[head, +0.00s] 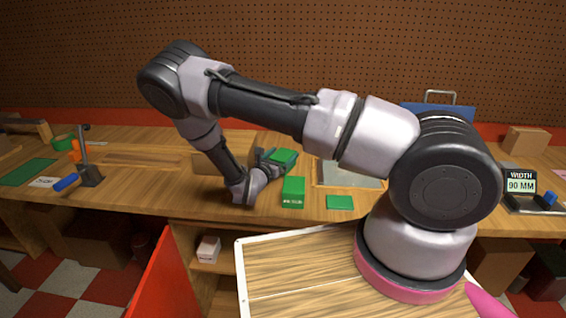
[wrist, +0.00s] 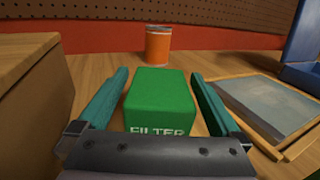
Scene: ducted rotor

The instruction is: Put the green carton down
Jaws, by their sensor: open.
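A green carton marked FILTER (wrist: 162,98) is between the two teal fingers of my gripper (wrist: 162,105) in the wrist view. The fingers are open, with a narrow gap on each side of the carton. It appears to sit on the wooden bench; its underside is hidden. In the head view its green top (head: 284,155) shows at my gripper (head: 273,160), partly hidden by the gripper. A second green carton (head: 293,192) with white lettering stands nearer the bench's front edge. A flat green piece (head: 340,202) lies to its right.
An orange can (wrist: 158,45) stands behind the carton. A brown box (wrist: 30,95) is close on the left. A grey-topped tray (wrist: 268,102) lies to the right, with a blue object (wrist: 305,45) beyond. Some bare bench shows around the can.

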